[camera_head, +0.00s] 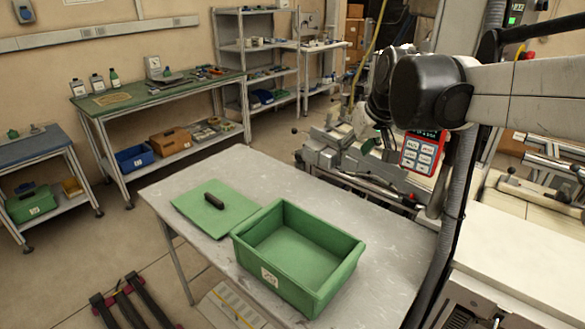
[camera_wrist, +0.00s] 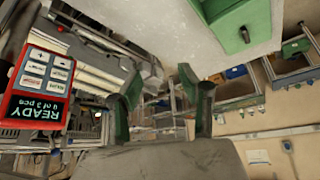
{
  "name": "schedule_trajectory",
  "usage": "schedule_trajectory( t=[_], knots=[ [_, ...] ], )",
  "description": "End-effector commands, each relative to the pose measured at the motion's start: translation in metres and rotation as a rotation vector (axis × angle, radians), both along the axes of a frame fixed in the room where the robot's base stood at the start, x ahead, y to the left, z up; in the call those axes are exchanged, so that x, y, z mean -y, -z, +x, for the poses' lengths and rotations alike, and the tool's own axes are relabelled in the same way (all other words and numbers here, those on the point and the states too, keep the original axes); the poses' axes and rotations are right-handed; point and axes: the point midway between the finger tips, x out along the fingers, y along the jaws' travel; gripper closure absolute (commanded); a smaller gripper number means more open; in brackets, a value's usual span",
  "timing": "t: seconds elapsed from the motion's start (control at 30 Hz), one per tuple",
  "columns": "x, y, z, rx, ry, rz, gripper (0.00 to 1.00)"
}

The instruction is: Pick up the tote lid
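The green tote lid (camera_head: 217,213) lies flat on the grey table, with a dark bar handle (camera_head: 214,201) standing up from it. The open green tote (camera_head: 338,281) stands beside it on the right and looks empty inside. In the wrist view the lid (camera_wrist: 232,18) and its handle (camera_wrist: 245,34) show at the top right, well away from my fingers. My gripper (camera_wrist: 160,82) is open, with a wide empty gap between its green-padded fingers. In the head view my arm is up at the top right, clear of the table, and its fingers are not clearly visible.
The grey table (camera_head: 180,180) is bare around the lid and tote. A red keypad device (camera_head: 420,152) shows near my arm; in the wrist view its screen (camera_wrist: 38,108) reads READY. Machinery (camera_head: 345,150) stands behind the table, and a green-topped workbench (camera_head: 150,93) at the back left.

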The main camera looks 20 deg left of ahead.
Motion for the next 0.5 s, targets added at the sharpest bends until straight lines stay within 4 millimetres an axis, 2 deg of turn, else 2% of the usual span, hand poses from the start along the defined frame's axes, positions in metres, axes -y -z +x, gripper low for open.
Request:
schedule_trajectory(
  t=[0.03,0.2,0.33,0.5],
  knots=[
    [-0.025,0.006,0.01,-0.003,-0.036,0.0,0.62],
    [-0.104,0.029,0.035,-0.01,-0.154,-0.006,0.62],
    [-0.167,0.052,0.046,-0.014,-0.243,-0.009,0.62],
    [-0.25,0.091,0.05,-0.02,-0.361,-0.013,0.62]
  ],
)
